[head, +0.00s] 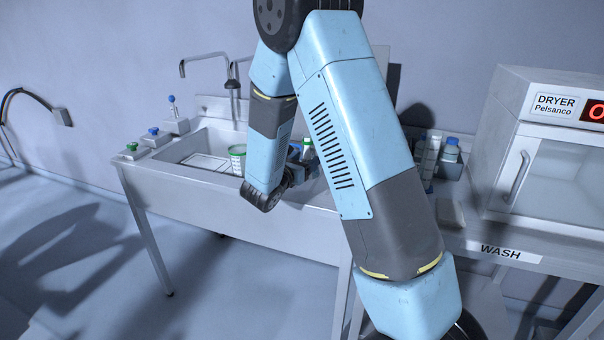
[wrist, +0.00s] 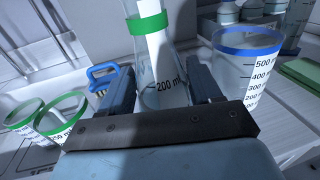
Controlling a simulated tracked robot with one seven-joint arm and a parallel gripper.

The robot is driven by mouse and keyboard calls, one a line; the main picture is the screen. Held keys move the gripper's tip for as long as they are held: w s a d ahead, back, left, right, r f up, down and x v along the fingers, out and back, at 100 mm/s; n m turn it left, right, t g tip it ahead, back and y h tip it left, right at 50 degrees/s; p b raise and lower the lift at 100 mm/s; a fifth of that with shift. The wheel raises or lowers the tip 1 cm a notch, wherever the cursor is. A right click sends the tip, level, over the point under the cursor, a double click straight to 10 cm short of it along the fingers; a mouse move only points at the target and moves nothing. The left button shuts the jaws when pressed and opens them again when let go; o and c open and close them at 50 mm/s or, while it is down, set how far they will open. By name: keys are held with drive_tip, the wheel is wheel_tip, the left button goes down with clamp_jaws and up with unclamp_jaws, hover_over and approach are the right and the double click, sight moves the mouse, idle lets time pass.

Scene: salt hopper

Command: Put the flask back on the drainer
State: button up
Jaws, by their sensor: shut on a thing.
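The flask (wrist: 158,75) is clear glass with a green band around its neck and a 200 ml mark. It stands between the two fingers of my gripper (wrist: 162,88) in the wrist view, and the gripper is shut on it. I cannot clearly identify the drainer. A pale ribbed surface (wrist: 276,128) shows at the right in the wrist view.
A blue-rimmed beaker (wrist: 245,68) stands close right of the gripper. Green-rimmed beakers (wrist: 62,118) and a blue handle (wrist: 103,76) are at its left. The sink (head: 165,178) has a tap (head: 205,58) behind. Bottles (head: 450,152) and a dryer (head: 545,150) stand right.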

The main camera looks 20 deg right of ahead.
drive_tip(key=shift+w+d+f, duration=0.15)
drive_tip(key=shift+w+f, duration=0.75)
drive_tip(key=shift+f, duration=1.75)
drive_tip(key=o, duration=1.3)
